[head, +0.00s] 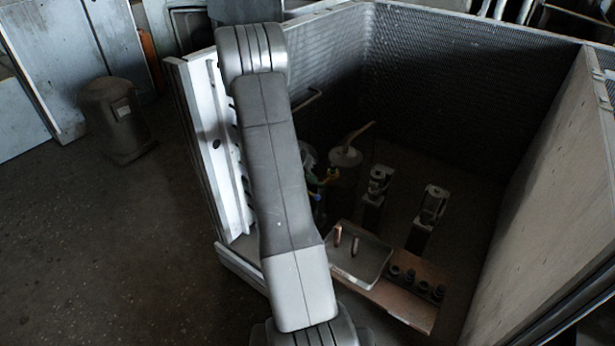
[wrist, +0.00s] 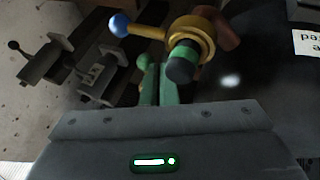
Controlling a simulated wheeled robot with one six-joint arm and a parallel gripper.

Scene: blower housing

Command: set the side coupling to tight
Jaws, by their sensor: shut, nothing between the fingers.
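A coupling with a yellow ring (wrist: 192,38), a lever ending in a blue ball (wrist: 120,25) and a dark green round end (wrist: 183,63) shows in the wrist view. I take it for the side coupling. The lever points left. In the head view a small yellow, green and blue cluster (head: 325,178) sits just right of my arm, partly hidden by it. My gripper (wrist: 160,108) fills the bottom of the wrist view, below the coupling. My arm hides the gripper in the head view.
Perforated walls (head: 460,80) enclose the work area. Inside are a round-topped part (head: 345,157), two clamps (head: 378,182) (head: 432,206), a tray (head: 375,262) with copper-coloured pins, and a board (head: 400,302) with several dark fittings. A partly cropped label (wrist: 307,42) is at right.

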